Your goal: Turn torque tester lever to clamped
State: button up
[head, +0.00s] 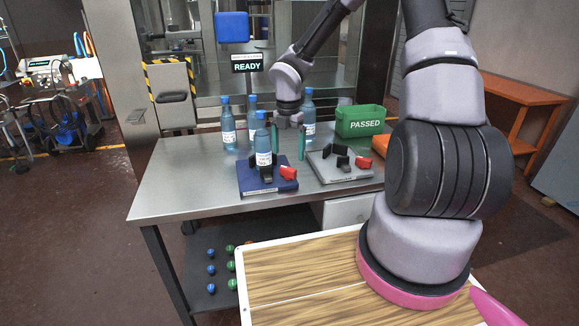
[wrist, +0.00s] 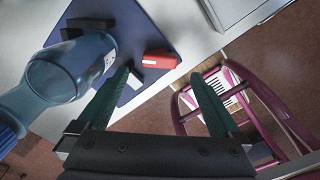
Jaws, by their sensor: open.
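A blue-based fixture (head: 268,183) stands at the front of the steel bench, with black jaws and a red lever (head: 288,172). A blue bottle (head: 263,150) stands upright on it among the jaws; I cannot tell whether they grip it. To its right is a grey-based fixture (head: 335,174) with black jaws and its own red lever (head: 363,162). I cannot tell which fixture is the torque tester. My gripper (head: 288,150) is open and empty above the blue fixture's right side. In the wrist view, the red lever (wrist: 158,59) lies just beyond the fingertips, and the bottle (wrist: 65,70) is at left.
Two more bottles (head: 229,125) (head: 252,115) stand behind at left, and another (head: 308,112) stands behind my gripper. A green PASSED bin (head: 360,121) is at the back right. A READY sign (head: 247,63) hangs above. The bench's left end (head: 175,180) is clear.

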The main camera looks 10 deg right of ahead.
aim_at(288, 168)
notch_tip(288, 168, down, 6)
jog(key=shift+f, duration=0.2)
jog(key=shift+c, duration=0.3)
jog(key=c, duration=1.3)
